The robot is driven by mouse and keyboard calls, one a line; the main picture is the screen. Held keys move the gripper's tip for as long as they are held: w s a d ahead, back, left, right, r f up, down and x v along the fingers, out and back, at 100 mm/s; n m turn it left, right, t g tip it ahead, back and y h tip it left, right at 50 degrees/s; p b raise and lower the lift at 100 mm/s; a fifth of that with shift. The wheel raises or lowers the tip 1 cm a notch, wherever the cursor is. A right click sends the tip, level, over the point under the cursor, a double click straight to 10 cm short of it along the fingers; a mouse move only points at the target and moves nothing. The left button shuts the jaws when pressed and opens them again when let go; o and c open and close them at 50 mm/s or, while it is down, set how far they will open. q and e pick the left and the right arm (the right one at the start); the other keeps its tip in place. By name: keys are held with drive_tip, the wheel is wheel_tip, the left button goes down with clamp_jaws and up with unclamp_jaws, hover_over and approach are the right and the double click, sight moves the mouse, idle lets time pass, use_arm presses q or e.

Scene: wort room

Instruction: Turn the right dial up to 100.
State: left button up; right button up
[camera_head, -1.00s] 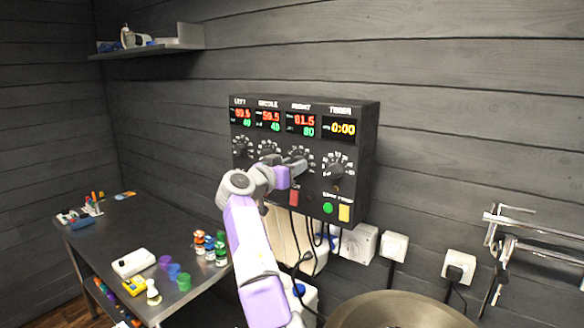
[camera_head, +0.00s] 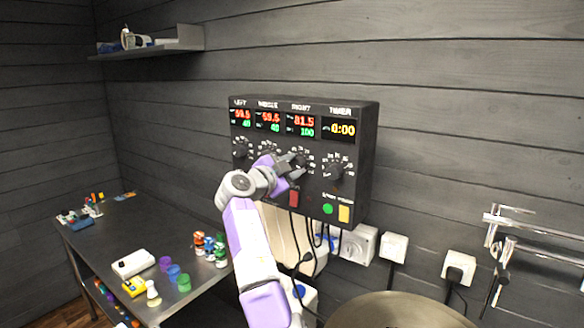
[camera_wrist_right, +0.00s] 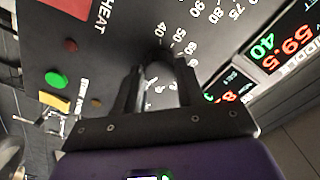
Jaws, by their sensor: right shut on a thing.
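The black control box (camera_head: 368,150) hangs on the wall with a row of dials under red and green displays. The RIGHT display (camera_head: 304,126) reads 81.5 in red and 100 in green. My right gripper (camera_head: 292,160) is at the right dial, and in the right wrist view its two fingers (camera_wrist_right: 160,88) are shut on the right dial's knob (camera_wrist_right: 158,62). The gripper hides much of this dial, though some scale numbers show around it. The timer dial (camera_head: 336,170) is just to the right. My left gripper is not in view.
Below the dials are a red switch (camera_head: 294,198), a green button (camera_head: 327,208) and a yellow button (camera_head: 344,213). Cables hang beneath the box. A metal table (camera_head: 120,225) with bottles stands at left, and a round metal vessel (camera_head: 400,308) is below right.

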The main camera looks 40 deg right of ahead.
drive_tip(key=shift+m, duration=1.1)
drive_tip(key=o, duration=1)
drive_tip(key=shift+o, duration=0.2)
drive_tip(key=b+v, duration=0.4)
drive_tip(key=v, duration=0.3)
drive_tip(key=shift+a, duration=0.3)
